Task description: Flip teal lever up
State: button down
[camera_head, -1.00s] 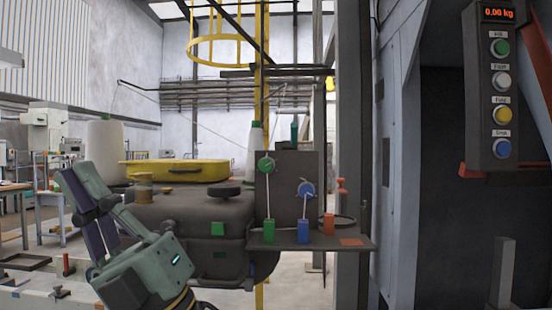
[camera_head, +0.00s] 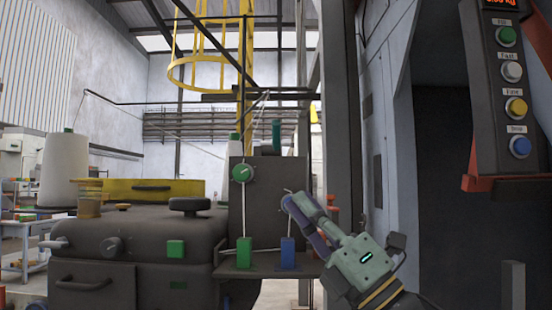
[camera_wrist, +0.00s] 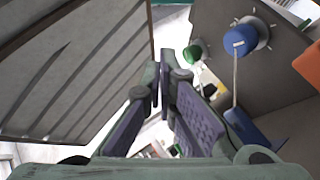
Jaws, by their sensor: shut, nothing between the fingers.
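A teal upright handle (camera_head: 276,137), which looks like the teal lever, stands on top of the dark box panel (camera_head: 262,215) in the head view. I cannot make out the lever in the wrist view. My gripper (camera_head: 298,208) is in front of the panel's right side, below and to the right of the teal handle and apart from it. Its fingers come together at the tips and hold nothing. In the head view the gripper covers the blue dial; the dial (camera_wrist: 240,40) shows to the right of my fingers in the wrist view.
A green dial (camera_head: 243,172) is on the panel, with a green block (camera_head: 244,252) and a blue block (camera_head: 288,254) below. Strings run near them. A dark machine body (camera_head: 150,235) stands left. A button pendant (camera_head: 497,110) and grey column flank the right.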

jog(key=shift+w+f, duration=0.1)
jog(key=shift+w, duration=0.2)
jog(key=shift+d, duration=0.1)
jog(key=w+d+r+p+x, duration=0.1)
jog(key=p+x, duration=0.4)
jog(key=x, duration=0.7)
jog(key=shift+d+r, duration=0.5)
jog(key=shift+w+r, duration=0.1)
jog(key=shift+w, duration=0.05)
jog(key=shift+r+m+t+h+p, duration=0.2)
jog(key=shift+m+t+h+p, duration=0.2)
jog(key=shift+m+h, duration=0.25)
